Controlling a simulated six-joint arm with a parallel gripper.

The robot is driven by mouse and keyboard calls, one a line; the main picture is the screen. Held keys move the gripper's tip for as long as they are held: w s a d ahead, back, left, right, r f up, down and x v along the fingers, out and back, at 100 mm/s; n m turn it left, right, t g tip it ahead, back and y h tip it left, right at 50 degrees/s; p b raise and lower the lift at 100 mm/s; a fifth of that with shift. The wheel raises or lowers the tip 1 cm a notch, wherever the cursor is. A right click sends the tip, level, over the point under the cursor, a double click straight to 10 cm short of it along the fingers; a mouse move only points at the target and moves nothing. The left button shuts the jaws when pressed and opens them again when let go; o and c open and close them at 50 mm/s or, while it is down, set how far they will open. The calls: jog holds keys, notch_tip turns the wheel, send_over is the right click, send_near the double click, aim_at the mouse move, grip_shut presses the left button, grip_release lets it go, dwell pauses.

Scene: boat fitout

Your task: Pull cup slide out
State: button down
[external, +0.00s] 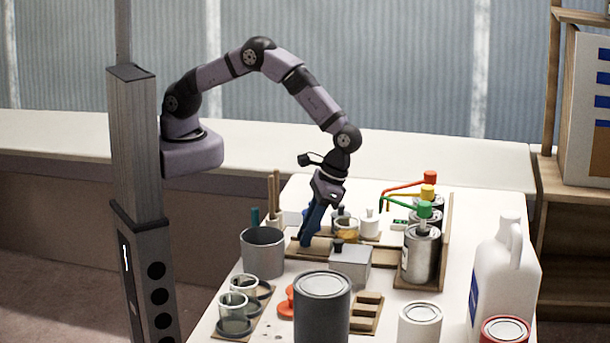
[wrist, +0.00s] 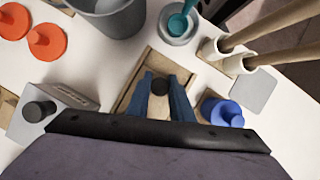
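The cup slide, as far as I can tell, is the low wooden board (external: 322,243) in the middle of the table. Its near end shows in the wrist view as a rimmed wooden piece (wrist: 151,60) with a round black knob (wrist: 159,86). My gripper (external: 305,241) points down at this end. In the wrist view its blue fingers (wrist: 159,79) stand on both sides of the knob, very close to it. I cannot tell whether they press on it. A clear cup with amber liquid (external: 346,231) stands just right of my gripper in the external view.
A grey bucket (external: 263,254) stands close left of my gripper. A grey box with a black knob (external: 350,262) is close in front. Cans with coloured taps (external: 421,252) stand right.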

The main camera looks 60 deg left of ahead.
jog(key=shift+s+a+r+p, duration=0.1)
jog(key=shift+s+a+p, duration=0.45)
jog(key=shift+s+a, duration=0.95)
jog(key=shift+d, duration=0.1)
jog(key=c, duration=1.6)
grip_release()
jog(key=shift+o, duration=0.2)
jog(key=shift+w, duration=0.1)
jog(key=b+v, duration=0.1)
jog(key=v, duration=0.6)
jog(key=shift+r, duration=0.1)
